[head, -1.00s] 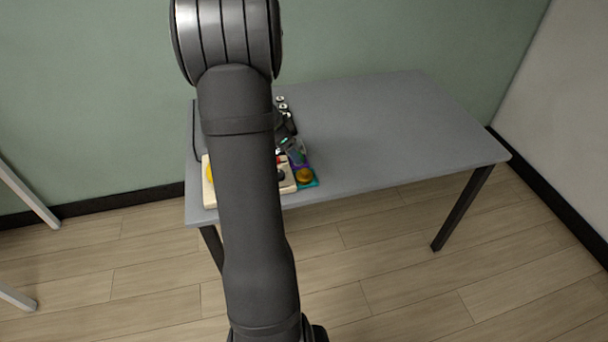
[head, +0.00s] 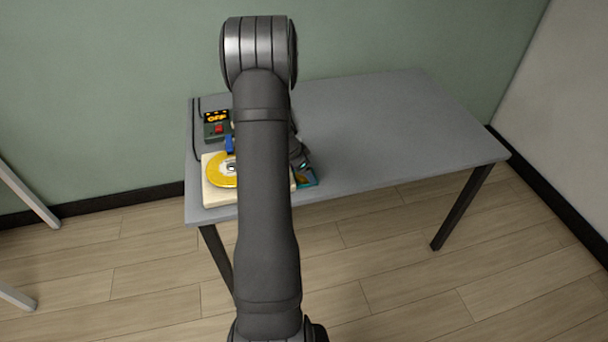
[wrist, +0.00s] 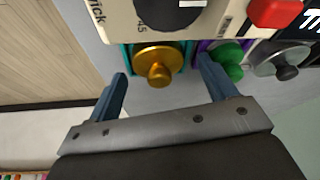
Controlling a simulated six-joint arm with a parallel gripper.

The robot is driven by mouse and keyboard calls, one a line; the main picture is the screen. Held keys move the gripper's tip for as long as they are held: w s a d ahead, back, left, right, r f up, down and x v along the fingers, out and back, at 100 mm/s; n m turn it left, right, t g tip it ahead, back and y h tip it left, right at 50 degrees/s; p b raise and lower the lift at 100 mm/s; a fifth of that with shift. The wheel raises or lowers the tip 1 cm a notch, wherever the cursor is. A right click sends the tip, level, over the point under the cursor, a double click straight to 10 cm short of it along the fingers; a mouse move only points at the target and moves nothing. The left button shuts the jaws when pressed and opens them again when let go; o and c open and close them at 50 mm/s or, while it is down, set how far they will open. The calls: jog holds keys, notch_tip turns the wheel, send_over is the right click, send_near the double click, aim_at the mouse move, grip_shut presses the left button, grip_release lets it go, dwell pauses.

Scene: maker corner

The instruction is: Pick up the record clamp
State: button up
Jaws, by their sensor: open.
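In the wrist view, a gold clamp-like disc with a round knob (wrist: 158,58) sits in a teal square holder (wrist: 126,58). A green knobbed piece (wrist: 228,60) sits beside it at a purple holder (wrist: 203,47), and a grey knobbed piece (wrist: 282,62) is further right. I cannot tell from the label alone which one is the record clamp. My gripper (wrist: 162,67) is open and empty, with the gold piece framed between its fingertips; the exact gap in depth is unclear. In the head view my arm hides most of these pieces.
A cream turntable (head: 215,197) with a yellow record (head: 215,172) lies left of my arm. Its red button (wrist: 275,12) shows in the wrist view. A dark device with an orange display (head: 215,117) stands behind. The right of the grey table (head: 400,125) is clear.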

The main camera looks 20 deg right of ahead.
jog(key=shift+d+f, duration=0.15)
jog(key=shift+f, duration=0.1)
jog(key=c, duration=1.2)
jog(key=shift+r, duration=0.1)
